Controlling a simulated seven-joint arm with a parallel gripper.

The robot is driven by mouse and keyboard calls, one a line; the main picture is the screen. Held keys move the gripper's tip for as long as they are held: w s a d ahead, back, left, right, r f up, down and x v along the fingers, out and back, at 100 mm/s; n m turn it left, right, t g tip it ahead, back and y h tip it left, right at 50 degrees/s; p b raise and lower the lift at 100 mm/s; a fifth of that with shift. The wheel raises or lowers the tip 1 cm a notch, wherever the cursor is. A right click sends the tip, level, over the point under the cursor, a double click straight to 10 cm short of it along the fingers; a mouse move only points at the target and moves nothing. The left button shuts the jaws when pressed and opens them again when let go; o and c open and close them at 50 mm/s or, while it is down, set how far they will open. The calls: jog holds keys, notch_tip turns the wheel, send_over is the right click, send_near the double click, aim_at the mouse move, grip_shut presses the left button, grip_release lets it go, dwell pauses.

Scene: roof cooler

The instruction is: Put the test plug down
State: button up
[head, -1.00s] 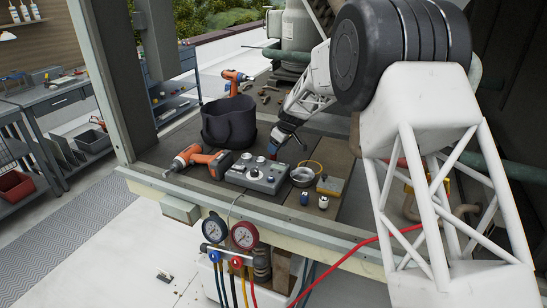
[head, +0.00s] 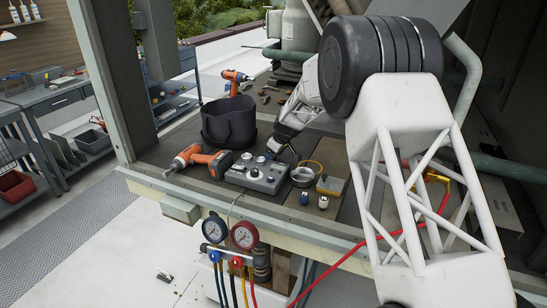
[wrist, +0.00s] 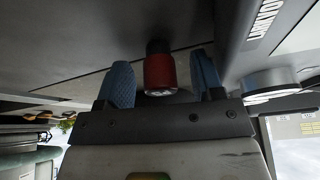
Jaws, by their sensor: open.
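The test plug (wrist: 159,72) is a short red cylinder with a dark end, seen in the wrist view. It is between the two blue fingertips of my gripper (wrist: 162,62), with a gap showing on each side. My gripper is open around it. The dark end meets the grey-brown deck surface in the wrist view. In the head view my gripper (head: 272,149) is low over the deck, just behind the grey control box (head: 257,174). The plug cannot be made out there.
A dark bucket (head: 228,123) and an orange drill (head: 202,160) are left of my gripper. Gauges (head: 229,233) hang at the front edge.

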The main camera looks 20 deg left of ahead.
dwell(0.3)
jog(key=c, duration=1.1)
jog(key=shift+o, duration=0.2)
jog(key=shift+r, duration=0.1)
jog(key=shift+r, duration=4.95)
